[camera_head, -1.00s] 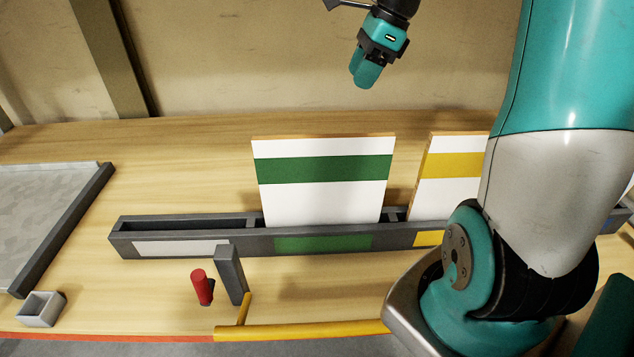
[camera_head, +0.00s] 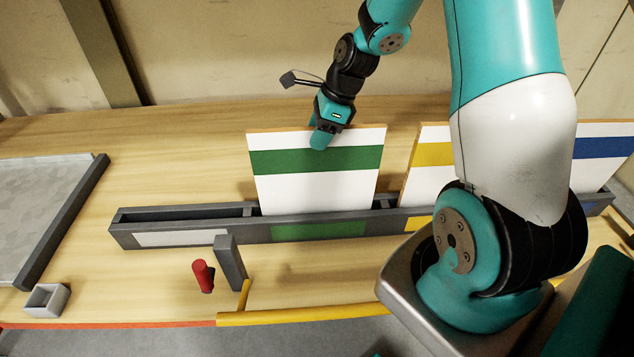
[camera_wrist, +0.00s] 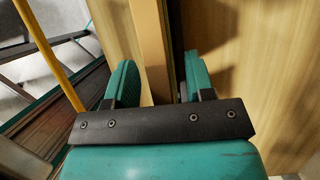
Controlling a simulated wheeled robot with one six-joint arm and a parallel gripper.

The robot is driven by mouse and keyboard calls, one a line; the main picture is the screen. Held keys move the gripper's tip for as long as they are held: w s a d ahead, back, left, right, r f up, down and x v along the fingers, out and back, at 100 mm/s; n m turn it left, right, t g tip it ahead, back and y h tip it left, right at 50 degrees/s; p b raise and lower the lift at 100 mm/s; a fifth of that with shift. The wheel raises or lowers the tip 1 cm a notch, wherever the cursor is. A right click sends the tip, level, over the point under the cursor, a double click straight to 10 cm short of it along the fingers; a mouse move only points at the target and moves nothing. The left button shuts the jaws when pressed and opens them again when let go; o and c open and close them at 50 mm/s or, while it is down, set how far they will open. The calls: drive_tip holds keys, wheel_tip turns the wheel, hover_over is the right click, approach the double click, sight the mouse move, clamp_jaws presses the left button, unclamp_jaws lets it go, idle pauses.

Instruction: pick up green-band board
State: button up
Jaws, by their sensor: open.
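The green-band board (camera_head: 315,187) is white with a green stripe across its upper part. It stands upright in a slot of the long grey rack, above a green label. My gripper (camera_head: 321,139) is at its top edge, with a finger showing in front of the green band. In the wrist view the board's narrow wooden edge (camera_wrist: 152,45) runs between the two open teal fingers (camera_wrist: 157,84). A gap shows beside the right finger; I cannot tell whether the left finger touches. The lower end of the board is hidden in the rack.
The grey rack (camera_head: 180,239) has an empty slot at left, above a white label. A yellow-band board (camera_head: 428,181) and a blue-band board (camera_head: 598,169) stand to the right. A red peg (camera_head: 203,276), a grey post (camera_head: 230,262), a small grey box (camera_head: 47,299) and a grey tray (camera_head: 75,213) are at left.

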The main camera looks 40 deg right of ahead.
drive_tip(key=shift+w+a+f, duration=0.15)
drive_tip(key=shift+f, duration=0.4)
drive_tip(key=shift+f, duration=0.1)
clamp_jaws()
idle(1.3)
